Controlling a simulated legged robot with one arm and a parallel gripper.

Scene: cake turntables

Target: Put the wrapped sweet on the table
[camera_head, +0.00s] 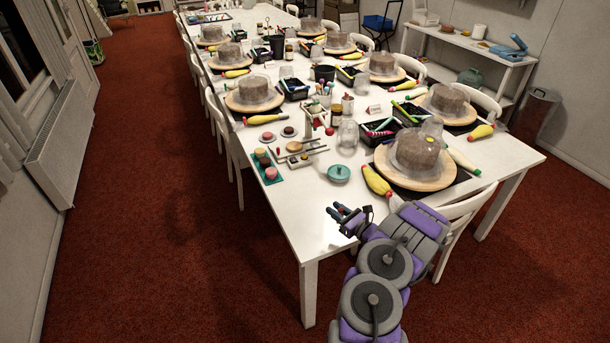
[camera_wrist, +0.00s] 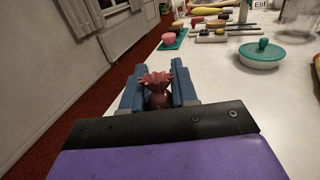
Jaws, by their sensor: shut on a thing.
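The wrapped sweet (camera_wrist: 157,92) is dark red with a frilled wrapper end. It sits between the two blue fingers of my gripper (camera_wrist: 158,90) in the wrist view, and the fingers are shut on it. In the head view my gripper (camera_head: 342,213) is at the near left corner of the long white table (camera_head: 310,215); the sweet is too small to make out there. The table's white top also shows in the wrist view (camera_wrist: 225,85), to the right of the fingers. I cannot tell how high the sweet is above the top.
A teal lidded dish (camera_head: 339,173) stands beyond my gripper. A green tray (camera_head: 268,172) with small cakes lies at the table's left edge. A yellow piping bag (camera_head: 377,181) and a cake turntable (camera_head: 450,174) are to the right. The near table corner is clear.

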